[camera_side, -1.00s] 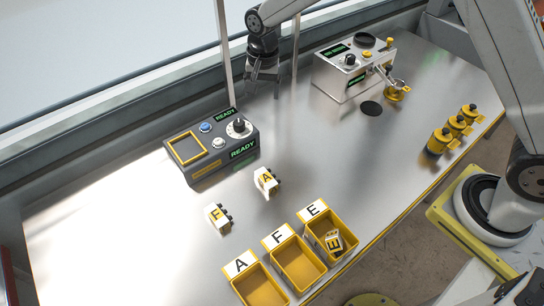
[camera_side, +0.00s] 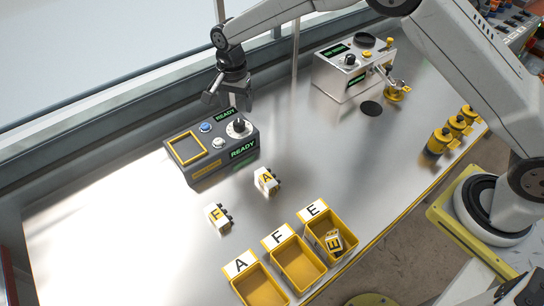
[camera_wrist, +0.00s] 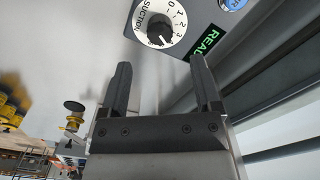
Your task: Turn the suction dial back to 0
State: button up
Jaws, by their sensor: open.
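The suction dial (camera_side: 239,126) is a black knob on a white scale, on the right part of the dark seeder box (camera_side: 215,160). In the wrist view the dial (camera_wrist: 155,24) shows the word SUCTION and numbers from 0 up; its exact setting is too small to tell for sure. My gripper (camera_side: 226,101) is above the box, close behind and over the dial. In the wrist view my gripper (camera_wrist: 160,75) has its two fingers apart with nothing between them, and the dial lies beyond the fingertips, untouched.
Green READY displays (camera_side: 243,149) and blue and white buttons (camera_side: 205,127) sit near the dial. Blocks F (camera_side: 216,214) and A (camera_side: 265,180) lie in front. Yellow bins (camera_side: 297,262) stand at the front edge, the E bin holding a block. A silver machine (camera_side: 345,75) is behind right.

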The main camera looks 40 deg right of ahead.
aim_at(239, 122)
jog(key=shift+f, duration=3.4)
grip_shut()
